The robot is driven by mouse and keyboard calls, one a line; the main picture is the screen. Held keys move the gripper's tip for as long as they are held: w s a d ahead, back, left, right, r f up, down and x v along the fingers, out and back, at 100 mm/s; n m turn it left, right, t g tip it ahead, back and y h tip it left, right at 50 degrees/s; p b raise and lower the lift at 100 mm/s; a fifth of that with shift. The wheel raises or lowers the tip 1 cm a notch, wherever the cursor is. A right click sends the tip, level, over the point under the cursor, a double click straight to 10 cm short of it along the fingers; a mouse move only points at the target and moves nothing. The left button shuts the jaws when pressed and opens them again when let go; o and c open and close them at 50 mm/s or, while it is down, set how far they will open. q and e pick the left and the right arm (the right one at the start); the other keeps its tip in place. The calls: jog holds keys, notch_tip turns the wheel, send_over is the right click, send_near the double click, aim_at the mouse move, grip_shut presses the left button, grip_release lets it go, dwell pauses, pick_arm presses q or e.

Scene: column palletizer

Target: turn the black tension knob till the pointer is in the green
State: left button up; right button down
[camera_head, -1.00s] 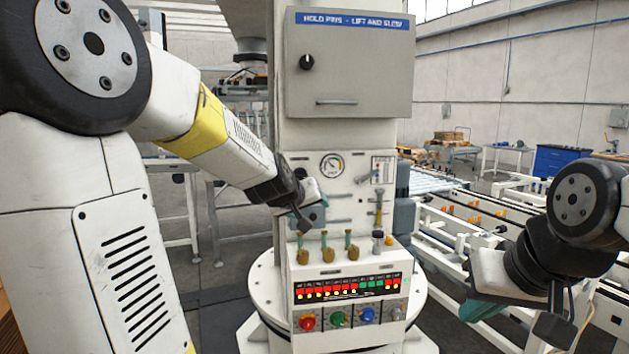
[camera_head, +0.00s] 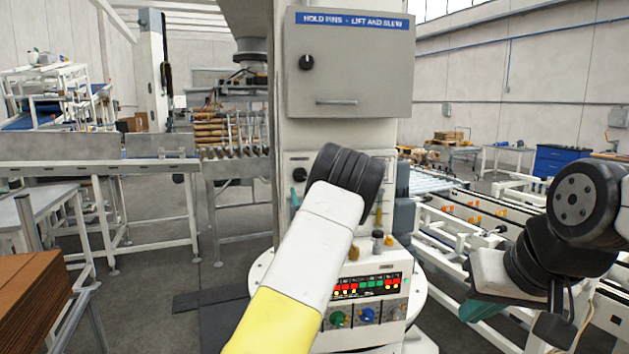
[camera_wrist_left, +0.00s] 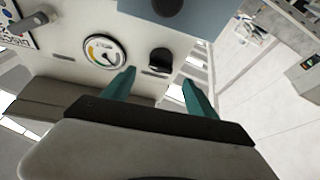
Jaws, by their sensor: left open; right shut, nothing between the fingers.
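The black tension knob (camera_wrist_left: 159,61) sits on the white column panel. It also shows in the head view (camera_head: 299,174), just left of my left wrist. The round gauge (camera_wrist_left: 104,50) is beside the knob in the left wrist view, with a yellow arc visible; its pointer is too small to read surely. In the head view my arm hides the gauge. My left gripper (camera_wrist_left: 159,76) is open, its teal fingers pointing at the panel with the knob ahead between them, apparently apart from it. My right gripper (camera_head: 480,308) is shut and empty at the lower right, away from the column.
A grey box (camera_head: 350,65) with another black knob (camera_head: 306,62) hangs above the panel. Below is a console with a light strip (camera_head: 367,283) and coloured knobs (camera_head: 367,315). A blue-grey box (camera_wrist_left: 185,15) juts out near the knob. Conveyors (camera_head: 460,215) stand right.

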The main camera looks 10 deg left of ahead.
aim_at(302, 178)
pick_arm(q)
jog(key=x, duration=0.7)
jog(key=shift+w+a+r, duration=0.1)
jog(key=shift+w, duration=0.15)
jog(key=c, duration=1.3)
jog(key=shift+m+h, duration=0.3)
jog(key=shift+m, duration=0.1)
jog(key=shift+s+m+t+h, duration=0.1)
jog(key=shift+m+t+h, duration=0.2)
jog(key=shift+m+h, duration=0.65)
jog(key=shift+w+m+t+h, duration=0.1)
jog(key=shift+m+t+h, duration=0.2)
jog(key=shift+m, duration=1.3)
jog(key=shift+s+m+t+h, duration=0.1)
jog(key=shift+m+t+h, duration=0.2)
jog(key=shift+m+h, duration=0.65)
jog(key=shift+m, duration=0.6)
jog(key=o, duration=1.3)
